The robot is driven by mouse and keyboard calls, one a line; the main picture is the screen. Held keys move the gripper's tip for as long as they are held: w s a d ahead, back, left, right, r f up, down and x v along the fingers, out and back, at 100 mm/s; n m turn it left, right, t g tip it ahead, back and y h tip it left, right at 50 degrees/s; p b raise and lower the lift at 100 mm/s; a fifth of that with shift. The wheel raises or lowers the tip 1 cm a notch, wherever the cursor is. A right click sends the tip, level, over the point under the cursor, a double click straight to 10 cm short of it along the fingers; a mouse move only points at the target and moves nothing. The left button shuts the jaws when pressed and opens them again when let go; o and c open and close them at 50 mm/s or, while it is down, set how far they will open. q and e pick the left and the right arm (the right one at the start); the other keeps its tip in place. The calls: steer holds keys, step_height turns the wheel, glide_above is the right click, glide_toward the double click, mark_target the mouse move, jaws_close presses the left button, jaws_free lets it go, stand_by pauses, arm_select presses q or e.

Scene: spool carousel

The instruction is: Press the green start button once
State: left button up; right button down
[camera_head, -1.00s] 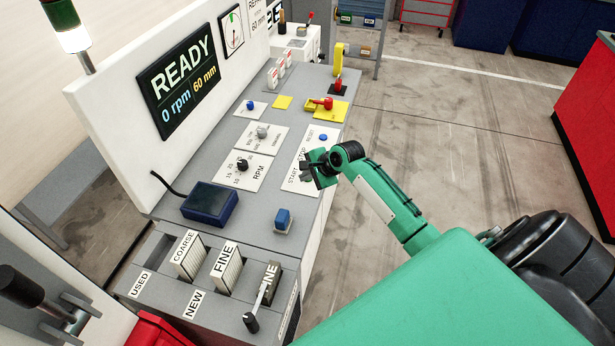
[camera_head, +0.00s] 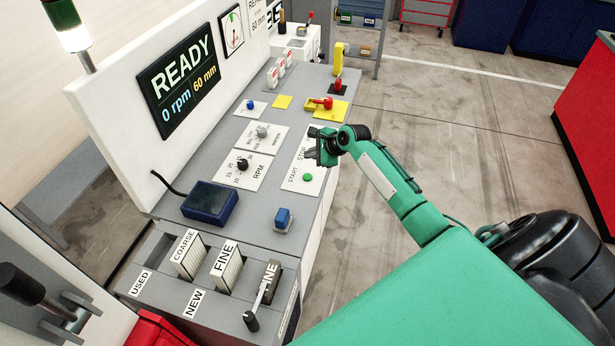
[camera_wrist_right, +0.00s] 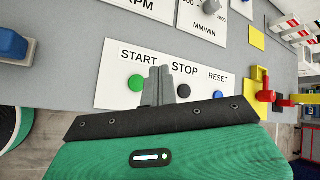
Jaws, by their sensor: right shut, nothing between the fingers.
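The green start button (camera_head: 307,177) sits uncovered on the white START/STOP/RESET plate (camera_head: 291,182) at the panel's right edge. It also shows in the right wrist view (camera_wrist_right: 136,83), left of the fingers, under the START label. My right gripper (camera_head: 314,152) is shut and empty, over the STOP part of the plate. In the right wrist view its closed fingers (camera_wrist_right: 160,86) stand between the green button and the black stop button (camera_wrist_right: 184,90). I cannot tell their height above the plate. The display (camera_head: 178,78) reads READY, 0 rpm, 60 mm. My left gripper is not in view.
The blue reset button (camera_wrist_right: 219,95) lies right of the stop button. An RPM knob (camera_head: 242,164) and a blue square button (camera_head: 283,218) are nearby. A red lever (camera_head: 323,102) on yellow stands farther back. The floor right of the panel is open.

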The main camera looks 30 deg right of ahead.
steer(key=b, duration=0.5)
glide_above(311, 178)
step_height(311, 178, down, 6)
steer(key=shift+w+r, duration=0.1)
steer(key=shift+w, duration=0.05)
steer(key=shift+f+b, duration=0.4)
steer(key=shift+f, duration=0.3)
stand_by(1.0)
steer(key=shift+f, duration=0.4)
steer(key=shift+f, duration=0.4)
stand_by(0.5)
steer(key=shift+p, duration=0.35)
steer(key=shift+r+p, duration=0.85)
steer(key=shift+p, duration=0.2)
